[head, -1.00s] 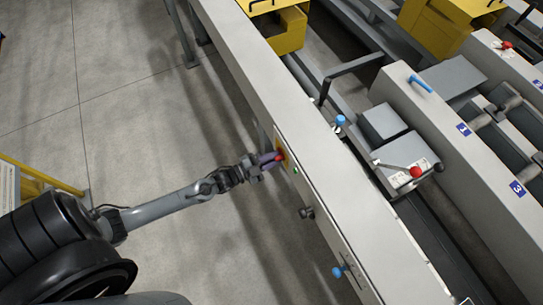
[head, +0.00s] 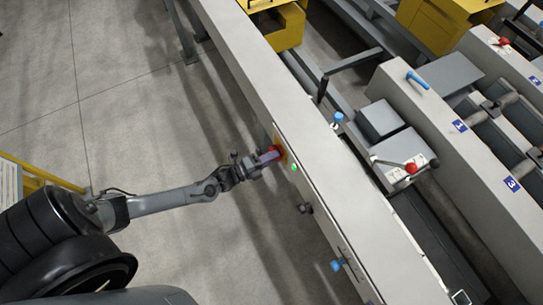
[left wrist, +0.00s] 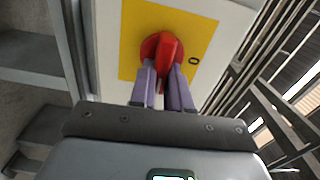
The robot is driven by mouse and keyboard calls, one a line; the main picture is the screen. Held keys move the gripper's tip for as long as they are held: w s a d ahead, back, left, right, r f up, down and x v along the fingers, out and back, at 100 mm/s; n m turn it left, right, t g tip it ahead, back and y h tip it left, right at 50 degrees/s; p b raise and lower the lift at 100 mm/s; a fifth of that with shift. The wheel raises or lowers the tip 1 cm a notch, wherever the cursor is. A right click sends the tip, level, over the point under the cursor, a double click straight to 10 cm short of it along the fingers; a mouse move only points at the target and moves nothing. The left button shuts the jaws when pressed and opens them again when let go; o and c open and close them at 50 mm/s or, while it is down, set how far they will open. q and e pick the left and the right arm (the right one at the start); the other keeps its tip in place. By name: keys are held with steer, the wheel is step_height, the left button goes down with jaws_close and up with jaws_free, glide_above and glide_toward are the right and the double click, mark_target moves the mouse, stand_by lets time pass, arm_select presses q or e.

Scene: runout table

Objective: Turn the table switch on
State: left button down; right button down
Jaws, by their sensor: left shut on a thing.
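The table switch is a red rotary knob (left wrist: 168,48) on a yellow plate (left wrist: 200,32) fixed to the side of the pale runout table. An "O" mark shows on the plate right of the knob in the left wrist view. In the head view the knob (head: 276,151) is partly covered by my gripper. My left gripper (left wrist: 163,80) has purple fingers, one on each side of the knob's handle, and is shut on it. It also shows in the head view (head: 268,157). A small green lamp (head: 294,167) beside the plate is bright. My right gripper is not in view.
The long pale table beam (head: 335,190) runs diagonally. A dark knob (head: 305,208) and a blue-knobbed lever (head: 337,265) stick out of the same side. Levers and yellow machine housings (head: 285,30) stand beyond. The concrete floor left of the beam is open.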

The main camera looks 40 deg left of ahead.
arm_select(q)
steer(key=shift+f+m, duration=0.1)
steer(key=shift+m, duration=0.2)
stand_by(0.4)
steer(key=c, duration=1.1)
jaws_free()
steer(key=shift+w, duration=0.1)
steer(key=p+v, duration=0.1)
steer(key=v, duration=1)
steer(key=shift+p, duration=0.3)
